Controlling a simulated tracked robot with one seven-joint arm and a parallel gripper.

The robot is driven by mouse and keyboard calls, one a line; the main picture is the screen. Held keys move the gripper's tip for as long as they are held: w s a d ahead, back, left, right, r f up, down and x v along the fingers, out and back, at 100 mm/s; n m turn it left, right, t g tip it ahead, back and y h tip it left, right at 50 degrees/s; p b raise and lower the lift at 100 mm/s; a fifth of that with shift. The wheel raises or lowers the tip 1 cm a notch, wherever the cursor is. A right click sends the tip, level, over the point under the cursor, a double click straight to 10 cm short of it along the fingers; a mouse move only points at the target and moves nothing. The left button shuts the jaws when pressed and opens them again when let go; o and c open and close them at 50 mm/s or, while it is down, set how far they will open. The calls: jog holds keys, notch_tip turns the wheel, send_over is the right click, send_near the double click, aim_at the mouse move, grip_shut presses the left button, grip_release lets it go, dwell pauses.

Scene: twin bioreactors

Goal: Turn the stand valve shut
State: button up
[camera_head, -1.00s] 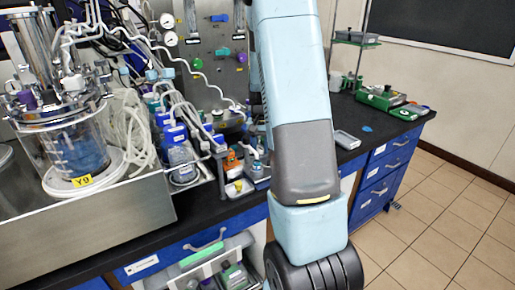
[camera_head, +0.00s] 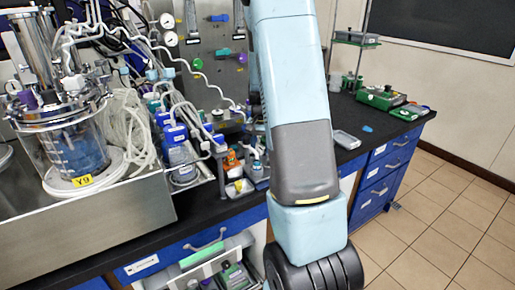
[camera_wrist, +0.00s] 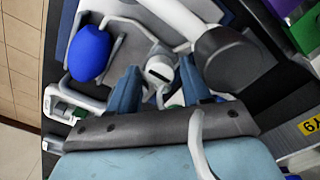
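In the wrist view my gripper (camera_wrist: 160,92) has two blue fingers standing apart. A small whitish-grey round fitting (camera_wrist: 160,70) with a dark slot shows between and just beyond the fingertips, with gaps visible on both sides. I cannot tell for sure whether this fitting is the stand valve. A dark grey cylinder (camera_wrist: 233,60) lies close to the right finger, and a blue oval knob or cap (camera_wrist: 89,52) lies beyond the left finger. In the head view my arm hides the gripper and whatever is in front of it.
In the head view a glass bioreactor vessel (camera_head: 75,150) with tubing stands in a steel tray (camera_head: 110,215) at left. Blue-capped bottles (camera_head: 180,160) stand beside it on the black bench. A green device (camera_head: 385,98) is at the right end. The tiled floor (camera_head: 440,220) at right is clear.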

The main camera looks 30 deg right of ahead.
aim_at(260, 148)
jog(key=shift+o, duration=0.7)
notch_tip(260, 148, up, 14)
jog(key=shift+f, duration=0.15)
dwell(0.5)
jog(key=s+a+r+n+t, duration=0.3)
jog(key=s+a+r+n, duration=0.1)
jog(key=s+a+r, duration=0.7)
jog(key=s+a+n+t, duration=0.1)
jog(key=s+a+n, duration=0.1)
jog(key=s+a, duration=0.2)
jog(key=s+a+n+t, duration=0.1)
jog(key=s+a, duration=0.3)
jog(key=s, duration=0.7)
jog(key=shift+a+n+t, duration=0.25)
jog(key=shift+n+t, duration=0.05)
jog(key=shift+n, duration=0.6)
